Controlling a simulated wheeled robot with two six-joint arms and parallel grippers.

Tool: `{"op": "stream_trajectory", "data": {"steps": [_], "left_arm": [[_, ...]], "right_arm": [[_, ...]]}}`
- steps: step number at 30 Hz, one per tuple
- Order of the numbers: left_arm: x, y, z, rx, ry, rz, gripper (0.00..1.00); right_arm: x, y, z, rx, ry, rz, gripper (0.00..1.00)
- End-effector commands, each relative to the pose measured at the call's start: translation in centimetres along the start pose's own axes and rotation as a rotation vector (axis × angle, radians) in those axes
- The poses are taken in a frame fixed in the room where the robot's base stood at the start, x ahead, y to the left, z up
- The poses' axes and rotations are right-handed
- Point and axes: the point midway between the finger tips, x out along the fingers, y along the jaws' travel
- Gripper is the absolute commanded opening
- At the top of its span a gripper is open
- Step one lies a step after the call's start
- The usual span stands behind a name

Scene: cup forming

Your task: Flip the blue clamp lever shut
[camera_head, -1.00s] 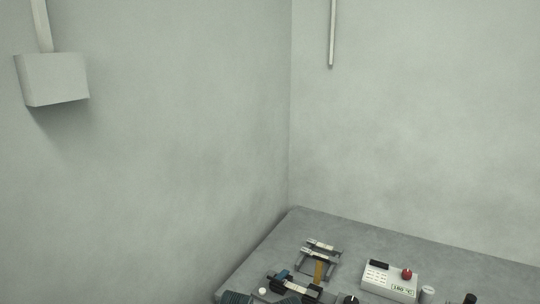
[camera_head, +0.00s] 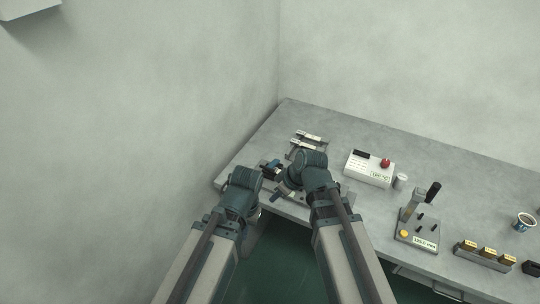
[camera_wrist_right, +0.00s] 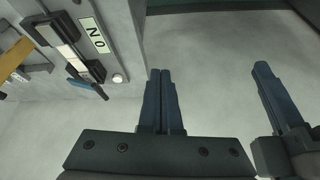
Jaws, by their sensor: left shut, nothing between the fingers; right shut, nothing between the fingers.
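The blue clamp lever (camera_wrist_right: 82,84) shows in the right wrist view, beside a black clamp body (camera_wrist_right: 66,45) with a pale strip in it. In the head view the clamp (camera_head: 270,168) is partly hidden behind my arms at the table's near left corner. My right gripper (camera_wrist_right: 161,76) is shut and empty, to the right of the lever and apart from it in the wrist view. My left gripper (camera_wrist_right: 263,70) shows at the right of that view, shut and empty, farther from the lever. In the head view its wrist (camera_head: 242,188) hides its fingertips.
A round white button (camera_wrist_right: 117,78) and an "ON" label (camera_wrist_right: 96,35) are close to the clamp. A white control box (camera_head: 369,168) with a red knob, a press stand (camera_head: 418,220) and a row of brass blocks (camera_head: 484,252) stand to the right. The back of the table is clear.

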Motion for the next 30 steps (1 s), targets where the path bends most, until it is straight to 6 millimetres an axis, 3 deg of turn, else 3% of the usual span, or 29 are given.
{"op": "stream_trajectory", "data": {"steps": [1, 6, 12, 22, 30], "left_arm": [[-1.4, -0.1, 0.1, 0.000, 0.000, 0.000, 0.00], [-2.8, -0.3, 0.2, 0.000, 0.000, 0.000, 0.00], [-3.4, -0.3, 0.2, 0.000, 0.000, 0.000, 0.00], [-2.8, -0.3, 0.2, 0.000, 0.000, 0.000, 0.00], [-0.5, -0.1, 0.0, 0.000, 0.000, 0.000, 0.00]], "right_arm": [[-1.6, 1.8, -1.7, -0.054, 0.071, 0.014, 0.00], [-4.7, 6.1, -5.0, -0.231, 0.261, 0.100, 0.00], [-6.5, 8.6, -6.3, -0.323, 0.349, 0.173, 0.00], [-6.0, 8.8, -6.5, -0.335, 0.357, 0.181, 0.00], [-2.9, 9.2, -7.5, -0.336, 0.356, 0.179, 0.00]]}}
